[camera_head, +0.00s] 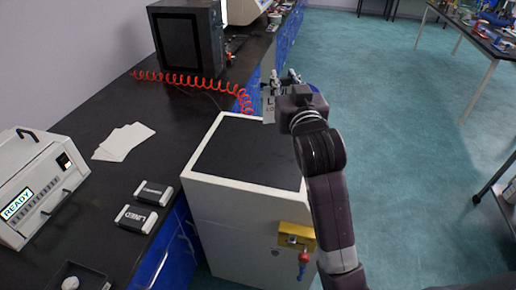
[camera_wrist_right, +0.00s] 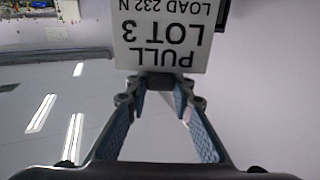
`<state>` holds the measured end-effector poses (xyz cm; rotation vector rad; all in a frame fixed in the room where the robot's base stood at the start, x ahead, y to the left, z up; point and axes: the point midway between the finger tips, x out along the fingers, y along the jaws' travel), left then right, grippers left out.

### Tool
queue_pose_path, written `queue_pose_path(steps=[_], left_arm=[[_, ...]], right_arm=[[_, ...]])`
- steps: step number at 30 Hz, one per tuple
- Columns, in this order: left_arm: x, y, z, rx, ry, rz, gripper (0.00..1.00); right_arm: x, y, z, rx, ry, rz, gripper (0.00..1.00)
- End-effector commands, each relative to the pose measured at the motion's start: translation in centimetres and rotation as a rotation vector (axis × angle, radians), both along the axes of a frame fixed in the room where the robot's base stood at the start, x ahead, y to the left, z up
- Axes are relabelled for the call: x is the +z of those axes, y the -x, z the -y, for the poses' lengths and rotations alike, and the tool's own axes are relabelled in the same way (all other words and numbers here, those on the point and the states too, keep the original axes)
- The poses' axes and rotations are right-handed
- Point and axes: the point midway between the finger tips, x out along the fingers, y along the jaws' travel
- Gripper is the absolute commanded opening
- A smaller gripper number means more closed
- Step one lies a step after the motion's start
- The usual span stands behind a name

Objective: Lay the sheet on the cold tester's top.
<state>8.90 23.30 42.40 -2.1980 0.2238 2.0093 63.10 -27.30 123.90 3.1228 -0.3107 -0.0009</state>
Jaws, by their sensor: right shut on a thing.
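My right gripper (camera_head: 283,80) is shut on a small white sheet (camera_head: 268,107) and holds it up near the far right corner of a white cabinet with a dark flat top (camera_head: 250,150). In the right wrist view the fingertips (camera_wrist_right: 160,82) close on the edge of the sheet (camera_wrist_right: 162,62), printed "PULL LOT 3 LOAD 232 N", upside down in that view. The cabinet's dark top is bare. No label shows which machine is the cold tester. My left gripper is not in view.
A white machine with a "READY" display (camera_head: 18,205) stands on the dark bench at left. White sheets (camera_head: 124,142), two labelled blocks (camera_head: 153,193) (camera_head: 136,218), a red coiled hose (camera_head: 185,82) and a black box (camera_head: 187,42) are on the bench. Open floor lies right.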

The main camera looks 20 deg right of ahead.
Motion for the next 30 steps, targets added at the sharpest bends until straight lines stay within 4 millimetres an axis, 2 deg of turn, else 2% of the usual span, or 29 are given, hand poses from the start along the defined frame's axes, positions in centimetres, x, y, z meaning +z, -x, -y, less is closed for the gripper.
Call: queue_pose_path(steps=[2, 5, 18, 21, 28, 30], left_arm=[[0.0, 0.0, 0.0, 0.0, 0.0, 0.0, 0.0], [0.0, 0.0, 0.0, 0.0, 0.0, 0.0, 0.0], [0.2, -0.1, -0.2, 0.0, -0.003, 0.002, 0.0], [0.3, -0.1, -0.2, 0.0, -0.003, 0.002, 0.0], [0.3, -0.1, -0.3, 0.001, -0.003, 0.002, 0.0], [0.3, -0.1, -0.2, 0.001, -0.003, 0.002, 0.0]], right_arm=[[0.3, -0.2, 0.2, -0.003, -0.002, -0.002, 0.05], [-0.8, -0.3, 0.2, -0.005, -0.003, -0.006, 0.05], [-12.1, -0.2, 0.2, -0.005, -0.005, -0.008, 0.05], [-13.8, -0.2, 0.2, -0.004, -0.004, -0.006, 0.05], [-15.8, -0.3, 0.2, -0.005, -0.004, -0.002, 0.05], [-17.0, -0.2, 0.2, -0.004, -0.005, -0.006, 0.05]])
